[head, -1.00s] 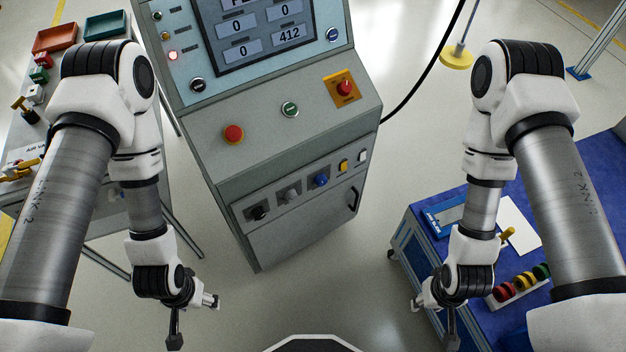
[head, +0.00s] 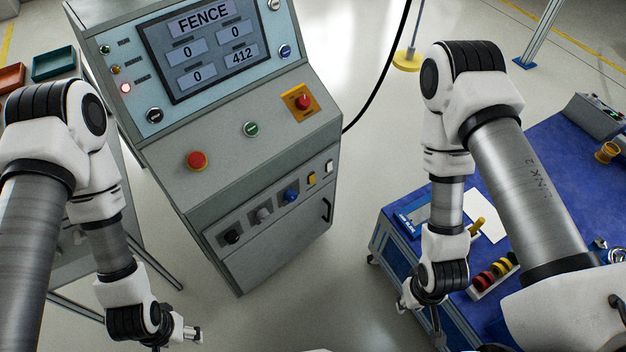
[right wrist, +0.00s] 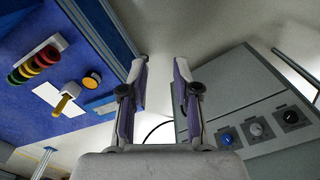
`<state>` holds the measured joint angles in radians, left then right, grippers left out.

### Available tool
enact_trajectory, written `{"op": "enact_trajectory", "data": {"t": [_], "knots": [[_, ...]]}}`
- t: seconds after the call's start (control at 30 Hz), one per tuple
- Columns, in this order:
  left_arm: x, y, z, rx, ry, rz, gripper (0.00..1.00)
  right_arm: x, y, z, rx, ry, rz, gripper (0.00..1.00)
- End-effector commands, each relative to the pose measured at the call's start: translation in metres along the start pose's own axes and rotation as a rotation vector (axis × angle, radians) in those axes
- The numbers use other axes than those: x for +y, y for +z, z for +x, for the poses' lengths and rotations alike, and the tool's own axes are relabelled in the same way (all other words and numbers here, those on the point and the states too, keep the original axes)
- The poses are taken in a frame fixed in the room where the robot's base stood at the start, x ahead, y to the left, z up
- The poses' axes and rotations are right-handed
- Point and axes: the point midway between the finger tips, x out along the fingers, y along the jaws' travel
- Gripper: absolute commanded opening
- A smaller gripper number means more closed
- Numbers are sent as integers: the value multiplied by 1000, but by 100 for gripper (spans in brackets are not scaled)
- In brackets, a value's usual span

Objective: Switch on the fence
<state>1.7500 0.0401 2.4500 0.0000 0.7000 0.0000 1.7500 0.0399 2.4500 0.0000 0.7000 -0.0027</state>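A grey control console (head: 262,175) stands in the middle of the head view. Its screen (head: 200,45) reads FENCE, with three zeros and 412. On its sloped top are a red button (head: 197,160), a green button (head: 250,129) and a red knob on a yellow plate (head: 303,102). Its front has a black knob (head: 232,236), a grey knob (head: 263,214), a blue knob (head: 291,195) and yellow and white switches. My left gripper (head: 176,341) looks open and empty, low left of the console. My right gripper (right wrist: 158,95) is open and empty, right of the console.
A blue-topped bench (head: 560,190) stands at the right, with a row of coloured rings (head: 495,274) and a grey box (head: 598,116). A side table with trays (head: 53,63) is at the left. Clear floor lies between console and bench. A black cable hangs behind the console.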

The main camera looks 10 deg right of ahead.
Motion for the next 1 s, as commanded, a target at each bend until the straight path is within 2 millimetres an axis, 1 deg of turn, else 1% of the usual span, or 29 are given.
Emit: {"op": "enact_trajectory", "data": {"t": [0.03,0.07,0.13,0.17,0.23,0.27,0.37,0.4,0.47,0.53,0.6,0.67,0.7,0.77,0.8,0.87,0.9,0.97,1.0], "knots": [[0,0,0,0,0,0,66,0,0,0,0,0,-12,5],[0,0,0,0,0,0,66,0,0,0,0,0,-28,0],[0,0,0,0,0,0,66,0,-3,0,13,1,-99,0],[0,0,0,0,0,0,66,-1,-5,0,24,-1,-148,0],[0,0,0,0,0,0,66,-5,-15,0,70,-12,-303,0],[0,0,0,0,0,0,66,-7,-21,0,100,-18,-383,0],[0,0,0,0,0,0,66,-20,-50,0,227,-30,-674,0],[0,0,3,0,0,0,66,-26,-62,2,287,-28,-789,0],[0,0,21,1,0,0,66,-35,-86,15,391,-13,-956,0],[0,0,48,0,0,0,66,-45,-117,30,530,25,-1146,0],[0,0,73,-1,0,0,66,-55,-146,40,663,82,-1307,0],[-1,0,95,-1,0,0,66,-61,-168,48,765,137,-1415,0],[-1,0,110,-1,0,0,66,-65,-182,53,832,178,-1480,0],[-1,0,134,0,0,0,66,-70,-202,60,926,245,-1565,0],[-1,0,150,0,0,0,66,-73,-215,64,987,293,-1614,0],[-1,0,174,0,0,0,66,-77,-232,70,1071,363,-1674,0],[-1,0,190,0,0,0,66,-79,-242,74,1123,410,-1708,0],[-2,0,213,0,0,0,66,-81,-256,79,1194,476,-1746,0],[-2,0,229,0,0,0,66,-82,-264,82,1237,518,-1763,0]]}}
